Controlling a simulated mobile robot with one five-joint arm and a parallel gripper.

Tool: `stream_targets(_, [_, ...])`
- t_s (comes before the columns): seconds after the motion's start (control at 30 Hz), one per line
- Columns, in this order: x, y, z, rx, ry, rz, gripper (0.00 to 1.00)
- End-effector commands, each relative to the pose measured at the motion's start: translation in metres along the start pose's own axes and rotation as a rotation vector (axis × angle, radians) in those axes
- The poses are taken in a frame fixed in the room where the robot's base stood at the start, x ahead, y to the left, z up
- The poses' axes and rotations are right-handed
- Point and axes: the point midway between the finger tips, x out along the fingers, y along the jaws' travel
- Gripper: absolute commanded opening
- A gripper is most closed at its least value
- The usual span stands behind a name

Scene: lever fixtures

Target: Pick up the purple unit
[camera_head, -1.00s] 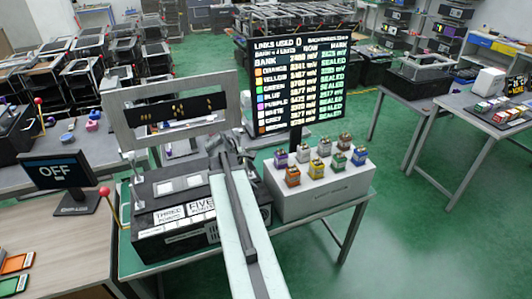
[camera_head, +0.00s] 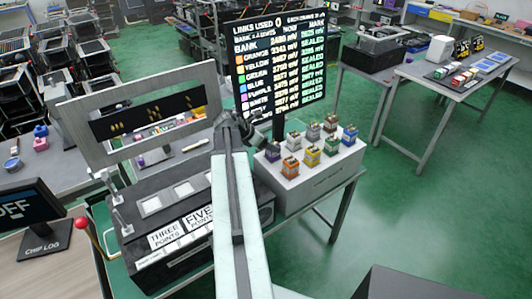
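The purple unit (camera_head: 272,152) is a small block with a metallic top. It stands at the back left of a white box (camera_head: 318,183) that bears several coloured units. My gripper (camera_head: 243,127) is at the far end of my arm, just left of and a little above the purple unit. It looks dark and small from here, and its fingers cannot be made out clearly. No contact between it and the purple unit can be seen.
Orange (camera_head: 290,166), yellow (camera_head: 312,155), green (camera_head: 332,145) and blue (camera_head: 350,135) units stand close by. A display screen (camera_head: 283,65) rises behind the box. A grey frame (camera_head: 150,112) stands left of my arm.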

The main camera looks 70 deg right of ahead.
Motion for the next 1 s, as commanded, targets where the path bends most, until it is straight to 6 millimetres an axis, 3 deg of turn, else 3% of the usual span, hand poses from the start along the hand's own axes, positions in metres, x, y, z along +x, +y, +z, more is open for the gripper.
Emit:
stream_targets(0.47, [0.024, 0.008, -0.010, -0.012, 0.000, 0.013, 0.69])
stream_targets(0.73, [0.069, 0.009, -0.016, -0.012, 0.000, 0.013, 0.69])
stream_targets(0.97, [0.069, 0.009, -0.012, -0.014, 0.000, 0.015, 0.69])
stream_targets(1.0, [0.069, 0.009, -0.012, -0.014, 0.000, 0.015, 0.64])
